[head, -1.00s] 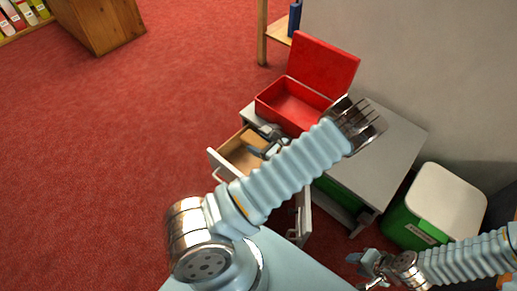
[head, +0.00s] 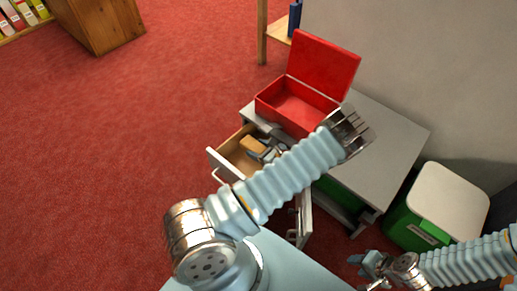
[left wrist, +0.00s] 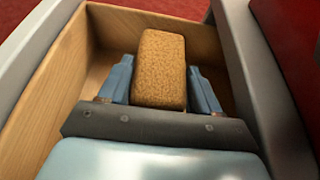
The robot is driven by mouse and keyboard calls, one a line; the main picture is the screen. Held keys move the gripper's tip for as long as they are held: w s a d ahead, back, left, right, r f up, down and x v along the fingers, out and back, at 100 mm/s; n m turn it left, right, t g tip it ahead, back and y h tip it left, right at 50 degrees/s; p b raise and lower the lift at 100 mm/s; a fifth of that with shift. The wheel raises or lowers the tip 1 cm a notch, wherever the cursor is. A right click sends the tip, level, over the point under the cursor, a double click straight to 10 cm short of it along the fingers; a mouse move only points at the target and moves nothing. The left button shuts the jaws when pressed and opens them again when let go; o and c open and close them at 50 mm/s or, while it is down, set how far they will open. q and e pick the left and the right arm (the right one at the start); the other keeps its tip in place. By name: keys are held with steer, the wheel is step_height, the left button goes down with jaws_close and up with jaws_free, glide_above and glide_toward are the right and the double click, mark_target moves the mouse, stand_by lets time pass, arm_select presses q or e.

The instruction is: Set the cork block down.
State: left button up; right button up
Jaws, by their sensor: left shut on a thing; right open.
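The cork block (left wrist: 160,69) is a speckled tan-brown block between the two blue fingers of my left gripper (left wrist: 162,82) in the left wrist view. The gripper is shut on it. The block is within the outline of the open wooden drawer (left wrist: 62,95); I cannot tell whether it touches the drawer floor. In the head view the block (head: 251,144) shows at the end of my left gripper (head: 258,149), over the pulled-out drawer (head: 229,166). My right gripper (head: 368,271) is open and empty at the lower right, away from the drawer.
An open red box (head: 298,105) with its lid up stands on the grey bench top (head: 385,157) behind the drawer. A green bin with a pale lid (head: 450,200) stands on the right. Red carpet is clear on the left.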

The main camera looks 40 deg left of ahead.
arm_select(q)
steer(key=shift+f, duration=0.3)
steer(key=o, duration=0.8)
steer(key=shift+r, duration=0.1)
steer(key=shift+r, duration=0.25)
steer(key=shift+r+p, duration=0.55)
steer(key=shift+p, duration=0.1)
steer(key=v, duration=1.2)
steer(key=shift+f, duration=0.1)
